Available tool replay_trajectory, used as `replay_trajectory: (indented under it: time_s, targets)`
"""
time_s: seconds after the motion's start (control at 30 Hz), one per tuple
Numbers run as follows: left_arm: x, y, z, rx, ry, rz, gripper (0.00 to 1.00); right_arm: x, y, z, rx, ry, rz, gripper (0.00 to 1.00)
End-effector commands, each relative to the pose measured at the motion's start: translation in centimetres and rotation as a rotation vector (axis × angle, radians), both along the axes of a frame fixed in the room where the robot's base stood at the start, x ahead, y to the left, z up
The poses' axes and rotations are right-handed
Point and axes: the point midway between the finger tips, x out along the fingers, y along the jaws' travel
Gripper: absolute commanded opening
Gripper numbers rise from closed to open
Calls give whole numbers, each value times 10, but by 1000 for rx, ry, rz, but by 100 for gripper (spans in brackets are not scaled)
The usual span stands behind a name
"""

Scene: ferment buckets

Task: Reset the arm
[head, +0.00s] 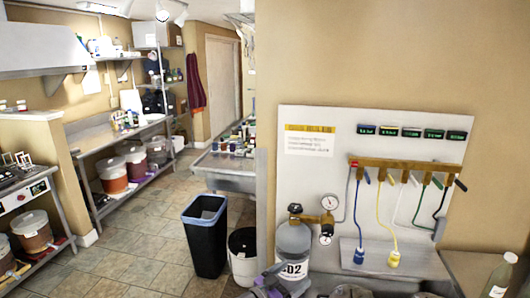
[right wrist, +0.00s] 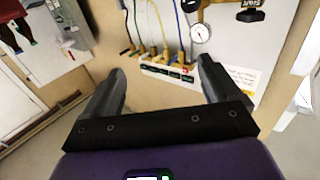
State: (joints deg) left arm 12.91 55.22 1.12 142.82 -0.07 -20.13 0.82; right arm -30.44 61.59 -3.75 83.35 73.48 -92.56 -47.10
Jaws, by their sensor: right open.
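My right gripper (right wrist: 160,70) is open in the right wrist view, with two dark fingers spread apart and nothing between them. Beyond the fingers, that view shows the pale hose board upside down. What seems to be part of the purple and grey right gripper shows at the bottom edge of the head view, beside the grey CO2 cylinder (head: 292,243). It is mostly cut off there. My left gripper is not in view.
The white wall board (head: 310,172) carries a brass manifold (head: 400,166), coloured hoses and a gauge (head: 329,203). A black bin (head: 205,236) and a white bucket (head: 243,256) stand left of the cylinder. A bottle (head: 500,278) stands at right. Tiled floor (head: 130,240) is open at left.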

Motion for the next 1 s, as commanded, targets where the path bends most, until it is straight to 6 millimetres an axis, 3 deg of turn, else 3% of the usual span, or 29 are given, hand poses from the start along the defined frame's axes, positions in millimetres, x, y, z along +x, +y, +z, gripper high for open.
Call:
replay_trajectory:
  time_s: [0.27,0.37,0.43,0.57,0.7,0.8,0.9,1.0]
  targets:
    - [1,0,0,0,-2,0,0,19,-33,-90,84,137,275,90]
    - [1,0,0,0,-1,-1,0,10,-43,-138,162,237,393,90]
    - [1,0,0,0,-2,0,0,-7,-48,-178,245,331,478,90]
    - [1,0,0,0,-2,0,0,-67,-50,-253,456,553,622,90]
    - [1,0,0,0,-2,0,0,-159,-42,-307,704,801,717,90]
    - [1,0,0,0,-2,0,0,-225,-35,-325,863,961,751,90]
    - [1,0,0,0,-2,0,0,-279,-28,-330,986,1087,769,90]
    - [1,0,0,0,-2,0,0,-315,-24,-329,1066,1172,776,90]
